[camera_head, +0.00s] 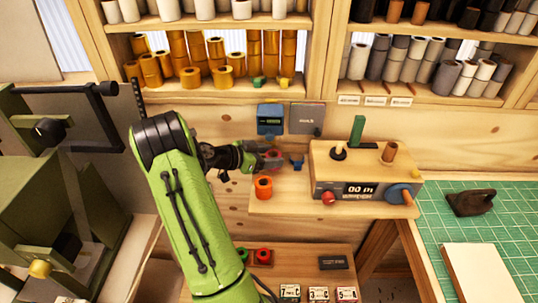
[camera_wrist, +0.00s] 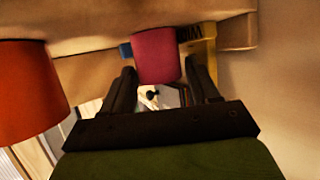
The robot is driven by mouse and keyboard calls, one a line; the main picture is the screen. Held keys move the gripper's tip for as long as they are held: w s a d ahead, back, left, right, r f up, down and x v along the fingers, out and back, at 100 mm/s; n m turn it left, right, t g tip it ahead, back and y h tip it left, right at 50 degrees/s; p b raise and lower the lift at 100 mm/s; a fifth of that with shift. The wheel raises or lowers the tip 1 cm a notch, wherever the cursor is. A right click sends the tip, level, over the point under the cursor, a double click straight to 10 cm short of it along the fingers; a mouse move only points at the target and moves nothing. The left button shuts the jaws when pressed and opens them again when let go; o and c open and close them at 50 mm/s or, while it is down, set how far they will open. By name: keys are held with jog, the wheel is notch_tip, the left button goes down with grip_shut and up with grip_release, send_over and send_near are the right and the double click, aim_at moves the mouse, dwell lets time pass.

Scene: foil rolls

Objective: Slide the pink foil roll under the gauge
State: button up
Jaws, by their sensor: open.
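The pink foil roll (camera_wrist: 157,55) shows in the wrist view between and just beyond the two fingertips. In the head view it is mostly hidden by my gripper (camera_head: 265,160), with a pinkish patch at the fingers. My gripper (camera_wrist: 162,70) is open, with one finger on each side of the roll; I cannot tell whether either touches it. A wooden box with a digital display (camera_head: 360,190) stands on the shelf to the right, and a small blue device (camera_head: 270,118) is on the wall behind. I cannot tell which is the gauge.
An orange roll (camera_head: 263,188) stands close in front of my gripper; it also shows at left in the wrist view (camera_wrist: 28,92). A small blue object (camera_head: 297,161) sits between my gripper and the box. A green cutting mat (camera_head: 500,225) lies at right.

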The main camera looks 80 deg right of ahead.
jog(key=c, duration=0.7)
jog(key=o, duration=1)
jog(key=v, duration=1.5)
jog(key=shift+w+a, duration=0.25)
jog(key=shift+a, duration=0.05)
